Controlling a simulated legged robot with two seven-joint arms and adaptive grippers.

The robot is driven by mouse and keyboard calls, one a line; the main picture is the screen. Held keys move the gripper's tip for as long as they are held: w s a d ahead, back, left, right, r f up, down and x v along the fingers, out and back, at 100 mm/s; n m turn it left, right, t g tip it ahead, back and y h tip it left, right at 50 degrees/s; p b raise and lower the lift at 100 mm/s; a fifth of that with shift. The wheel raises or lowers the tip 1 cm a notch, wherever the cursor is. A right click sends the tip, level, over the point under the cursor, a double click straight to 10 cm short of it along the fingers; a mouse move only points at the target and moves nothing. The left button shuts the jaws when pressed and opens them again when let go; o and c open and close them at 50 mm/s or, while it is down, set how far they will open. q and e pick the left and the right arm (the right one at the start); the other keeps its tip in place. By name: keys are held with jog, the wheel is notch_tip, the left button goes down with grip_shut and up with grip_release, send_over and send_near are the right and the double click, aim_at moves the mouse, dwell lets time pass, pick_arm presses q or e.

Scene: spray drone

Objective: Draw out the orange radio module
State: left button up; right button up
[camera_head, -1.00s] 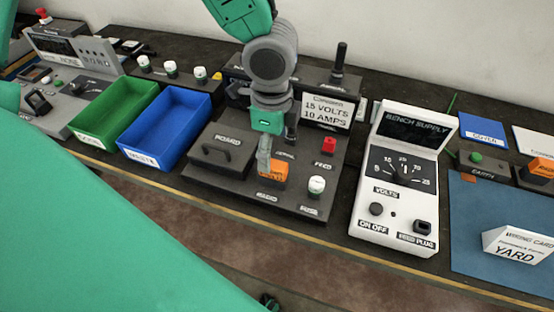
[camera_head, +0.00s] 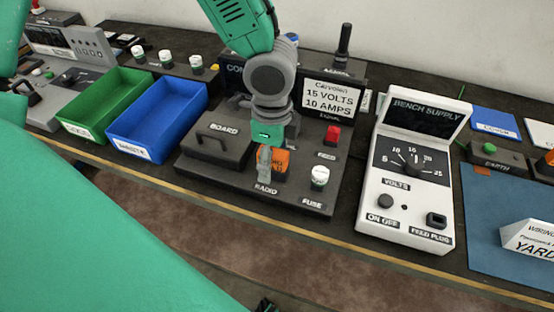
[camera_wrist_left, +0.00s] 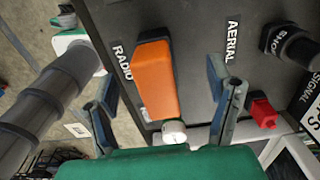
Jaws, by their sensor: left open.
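The orange radio module (camera_head: 281,160) sits in the dark panel (camera_head: 240,188) behind the RADIO label. My left gripper (camera_head: 266,170) is low over it, fingers pointing down, and partly hides it in the head view. In the left wrist view the module (camera_wrist_left: 155,80) is a long orange block with its label beside it. The open fingers of my left gripper (camera_wrist_left: 162,78) stand on either side of it, with visible gaps and nothing held. My right gripper is not seen.
Blue (camera_head: 157,120) and green (camera_head: 105,105) bins and a white bench supply (camera_head: 408,190) flank the panel.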

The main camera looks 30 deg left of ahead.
pick_arm(q)
jog(key=shift+p, duration=0.35)
dwell(0.7)
grip_shut()
dwell(0.3)
jog(key=shift+r, duration=0.15)
jog(key=shift+r+p, duration=2.9)
jog(key=shift+p, duration=0.35)
